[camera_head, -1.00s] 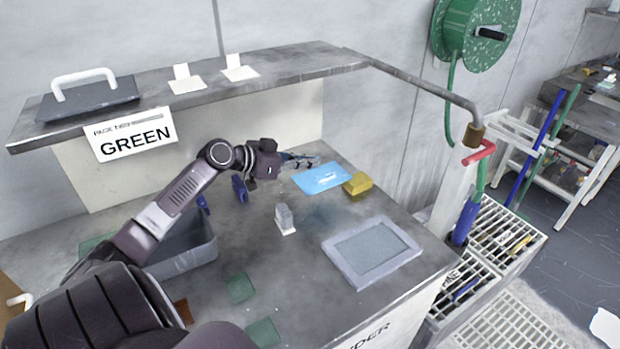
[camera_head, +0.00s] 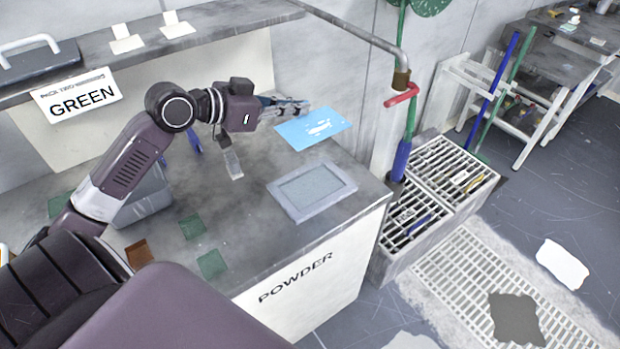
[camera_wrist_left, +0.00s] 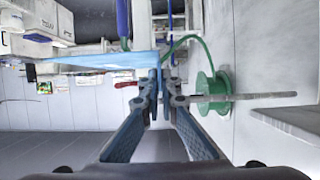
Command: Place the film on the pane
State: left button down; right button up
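The film is a light blue sheet (camera_head: 335,127) with white marks, raised at the back of the bench, right of my left gripper (camera_head: 300,107). In the left wrist view, the film (camera_wrist_left: 98,61) appears nearly edge-on, stretching left from the fingertips. My left gripper (camera_wrist_left: 157,85) is closed on its edge. The flat grey rectangle with a lighter frame (camera_head: 281,197), apparently the pane, lies on the bench near its front right edge, below and in front of the film, apart from it. My right gripper is not in view.
A small clear block (camera_head: 233,165) stands left of the framed pane. Green squares (camera_head: 192,226) and a brown square (camera_head: 139,254) lie on the bench. A grey bin (camera_head: 150,196) is behind my left arm.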

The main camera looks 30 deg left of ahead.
pick_arm(q)
send_over(298, 177)
notch_tip(298, 177, down, 7)
notch_tip(298, 177, down, 7)
jog(key=shift+d+p, duration=0.15)
jog(key=shift+p, duration=0.2)
jog(key=shift+f, duration=0.25)
notch_tip(298, 177, down, 4)
jog(key=shift+f, duration=0.2)
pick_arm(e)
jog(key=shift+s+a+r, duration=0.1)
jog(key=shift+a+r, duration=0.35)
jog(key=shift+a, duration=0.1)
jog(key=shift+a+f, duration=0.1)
pick_arm(q)
jog(key=shift+f, duration=0.2)
jog(key=c, duration=2.2)
grip_release()
jog(key=shift+o, duration=0.2)
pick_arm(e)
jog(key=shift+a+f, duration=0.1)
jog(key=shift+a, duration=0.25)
